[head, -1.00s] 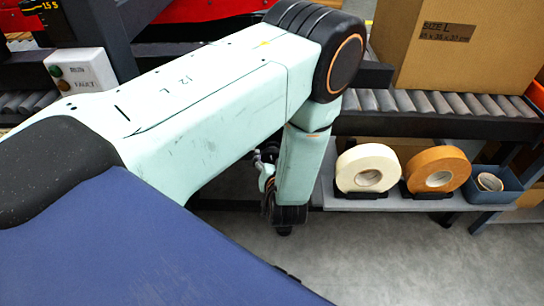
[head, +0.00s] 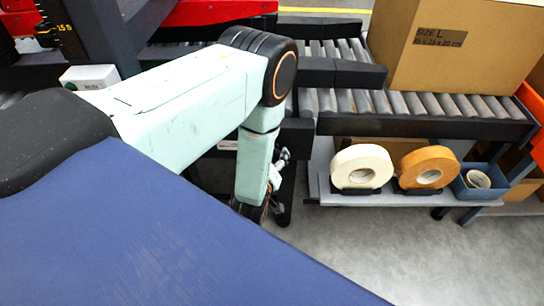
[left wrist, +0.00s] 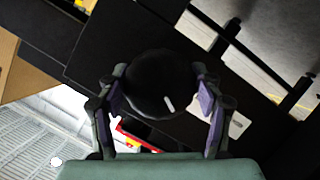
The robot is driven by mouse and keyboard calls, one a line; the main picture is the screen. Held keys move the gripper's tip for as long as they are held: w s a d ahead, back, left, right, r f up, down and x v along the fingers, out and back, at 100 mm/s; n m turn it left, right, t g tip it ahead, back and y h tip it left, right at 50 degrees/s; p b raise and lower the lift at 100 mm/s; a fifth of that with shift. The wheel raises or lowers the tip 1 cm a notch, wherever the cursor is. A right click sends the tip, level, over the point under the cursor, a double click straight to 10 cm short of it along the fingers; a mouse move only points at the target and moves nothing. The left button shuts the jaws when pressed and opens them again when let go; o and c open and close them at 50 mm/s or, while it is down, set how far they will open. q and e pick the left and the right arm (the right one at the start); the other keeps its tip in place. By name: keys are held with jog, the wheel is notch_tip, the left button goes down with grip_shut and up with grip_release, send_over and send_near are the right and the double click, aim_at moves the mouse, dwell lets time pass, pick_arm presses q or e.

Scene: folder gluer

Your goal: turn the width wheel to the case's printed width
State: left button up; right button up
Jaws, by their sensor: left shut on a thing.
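The width wheel (left wrist: 152,88) is a round black knob with one short white mark near its lower edge in the left wrist view. My left gripper (left wrist: 160,80) is shut on it, with a finger pad on each side. In the head view the wheel is not distinguishable, and my left arm hides most of that area. The case (head: 485,65) is a large brown cardboard box on the rollers at the top right. Its dark printed label (head: 440,36) reads SIZE L, with a line of dimensions too blurred to read surely. My right gripper is not in view.
A roller conveyor (head: 430,103) runs under the case. Below it a grey shelf holds a cream tape roll (head: 361,167), an orange-brown tape roll (head: 428,166) and a blue bin (head: 480,182). A yellow-marked scale (head: 62,27) stands at the upper left. Grey floor is clear below.

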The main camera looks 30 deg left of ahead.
pick_arm(q)
jog(key=n+t+h, duration=0.1)
jog(key=n, duration=0.1)
jog(key=shift+n, duration=0.3)
jog(key=n+t, duration=0.1)
jog(key=n, duration=0.1)
jog(key=shift+n+t+h, duration=0.4)
jog(key=n+t+b, duration=0.2)
jog(key=n+b, duration=0.1)
jog(key=n, duration=0.2)
jog(key=shift+r+n+t+y+b, duration=0.1)
jog(key=shift+n+t+y+b, duration=0.3)
jog(key=shift+n, duration=0.75)
jog(key=shift+r+n+t+y+b, duration=0.15)
jog(key=shift+n+t, duration=0.35)
jog(key=shift+n, duration=0.65)
jog(key=shift+f, duration=0.1)
jog(key=o, duration=1.2)
